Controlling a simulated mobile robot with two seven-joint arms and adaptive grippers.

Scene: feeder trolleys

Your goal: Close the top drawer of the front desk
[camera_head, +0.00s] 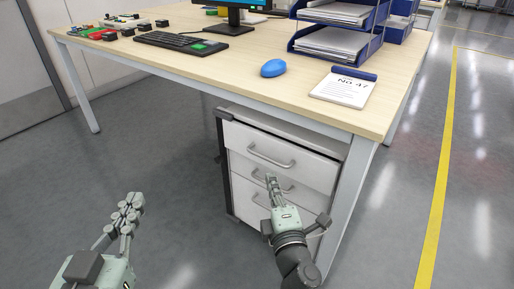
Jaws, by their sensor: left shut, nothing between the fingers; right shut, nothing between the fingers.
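The front desk (205,70) has a light wooden top and grey metal legs. A white drawer cabinet (228,187) with dark edges stands under its right part. The top drawer (310,172) has a white front with a grey bar handle (270,157). Its front appears to stand slightly forward of the cabinet, with a dark gap behind its upper edge. My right gripper (271,180) is shut and empty, in front of the drawers just below the top handle; contact cannot be told. It partly hides the lower drawers. My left gripper (134,200) is shut and empty over the floor at left.
On the desk are a keyboard (181,43), a blue mouse (273,68), a notepad (343,90), blue paper trays (340,42) and a monitor (240,12). The desk's right leg (347,200) stands close beside the cabinet. Floor left of the cabinet is clear.

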